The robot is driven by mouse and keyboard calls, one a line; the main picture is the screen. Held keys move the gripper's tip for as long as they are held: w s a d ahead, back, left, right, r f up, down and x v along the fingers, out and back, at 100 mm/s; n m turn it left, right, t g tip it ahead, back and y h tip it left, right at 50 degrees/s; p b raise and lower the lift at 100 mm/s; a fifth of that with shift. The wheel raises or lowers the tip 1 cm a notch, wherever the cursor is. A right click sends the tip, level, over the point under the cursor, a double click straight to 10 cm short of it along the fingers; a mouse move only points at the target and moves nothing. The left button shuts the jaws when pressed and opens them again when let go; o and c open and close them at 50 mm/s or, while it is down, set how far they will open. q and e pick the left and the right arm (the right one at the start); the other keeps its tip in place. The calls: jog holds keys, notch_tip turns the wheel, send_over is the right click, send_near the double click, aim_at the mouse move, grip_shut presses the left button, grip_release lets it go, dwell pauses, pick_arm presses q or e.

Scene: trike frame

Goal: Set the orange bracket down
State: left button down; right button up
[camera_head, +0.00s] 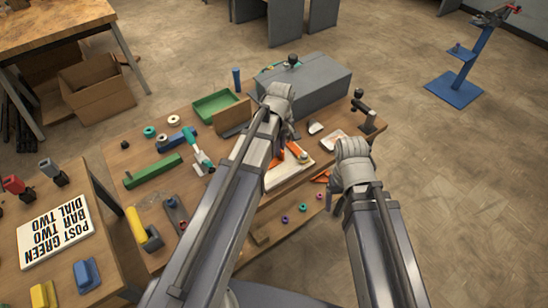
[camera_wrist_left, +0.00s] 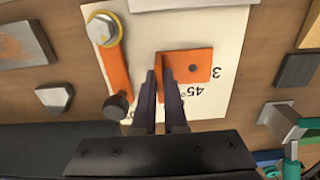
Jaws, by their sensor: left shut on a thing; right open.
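The orange bracket (camera_wrist_left: 188,66) is a small plate with a hole, over a white board (camera_wrist_left: 226,24) printed with a 3 and 45. My left gripper (camera_wrist_left: 163,88) is shut on the bracket's left edge in the left wrist view. In the head view the bracket (camera_head: 278,158) shows partly behind my left arm, beneath my left gripper (camera_head: 289,134). I cannot tell whether the bracket touches the board. My right gripper (camera_head: 335,195) is open, right of the board; its fingers are mostly hidden.
An orange strip (camera_wrist_left: 115,68) with a bolt (camera_wrist_left: 104,29) lies beside the bracket, with a black knob (camera_wrist_left: 117,105) at its end. A grey box (camera_head: 315,82) stands behind. A green tray (camera_head: 214,105) and a green bar (camera_head: 152,171) lie to the left.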

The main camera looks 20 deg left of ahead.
dwell(0.5)
pick_arm(q)
notch_tip(320, 180, up, 10)
jog(key=p, duration=1)
